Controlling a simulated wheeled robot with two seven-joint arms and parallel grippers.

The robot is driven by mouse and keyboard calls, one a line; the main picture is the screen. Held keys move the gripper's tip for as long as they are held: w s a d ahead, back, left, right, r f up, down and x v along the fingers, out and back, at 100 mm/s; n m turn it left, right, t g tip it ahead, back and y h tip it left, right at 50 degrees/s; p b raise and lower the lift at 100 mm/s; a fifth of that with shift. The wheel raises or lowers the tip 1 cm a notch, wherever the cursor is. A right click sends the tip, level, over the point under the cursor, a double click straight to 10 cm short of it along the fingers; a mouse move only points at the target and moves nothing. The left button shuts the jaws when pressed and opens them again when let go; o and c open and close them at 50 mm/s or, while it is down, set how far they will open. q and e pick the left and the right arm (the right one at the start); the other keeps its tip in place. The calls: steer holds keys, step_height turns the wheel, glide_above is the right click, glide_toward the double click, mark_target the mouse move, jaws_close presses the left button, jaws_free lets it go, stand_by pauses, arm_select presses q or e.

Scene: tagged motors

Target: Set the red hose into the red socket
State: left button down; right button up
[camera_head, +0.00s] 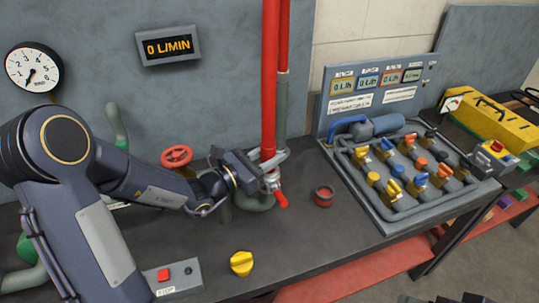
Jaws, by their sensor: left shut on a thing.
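The red hose (269,85) comes down from the top of the picture in front of the wall. My left gripper (272,172) is shut around its lower part, and the jaws partly hide it. A short red end (281,200) sticks out below the jaws, tilted, just above the bench. The red socket (323,196), a short round cup with a dark opening, stands on the bench a little to the right of this end, apart from it.
A panel of pipes and coloured valves (400,175) stands right of the socket. A yellow knob (241,263) and a red stop button box (168,278) are at the front. A red handwheel (177,156) is behind my left arm. The bench (310,245) before the socket is clear.

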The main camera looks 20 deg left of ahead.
arm_select(q)
steer(key=c, duration=0.9)
jaws_free()
steer(key=b+v, duration=0.1)
steer(key=v, duration=0.6)
steer(key=shift+s+a+f, duration=0.1)
steer(key=shift+s+a, duration=0.15)
steer(key=shift+s, duration=0.05)
steer(key=s+d+r+m+g+h, duration=0.1)
steer(key=s+d+m+g, duration=0.35)
steer(key=s+m, duration=0.3)
steer(key=s+d+r+m+g+h, duration=0.1)
steer(key=s+d+m+g, duration=0.4)
steer(key=m, duration=0.3)
steer(key=s+a+f+m+y, duration=0.1)
steer(key=s+a+m+y, duration=0.2)
steer(key=s+a+f+m+y, duration=0.2)
steer(key=s+a+m+y, duration=0.1)
steer(key=a+m, duration=0.1)
steer(key=s+a+f+m+y, duration=0.1)
steer(key=s+a+m+y, duration=0.2)
steer(key=m, duration=0.1)
steer(key=shift+s+a+f+t+y, duration=0.25)
steer(key=shift+a+f+t+y, duration=0.05)
steer(key=shift+a+f+t, duration=0.05)
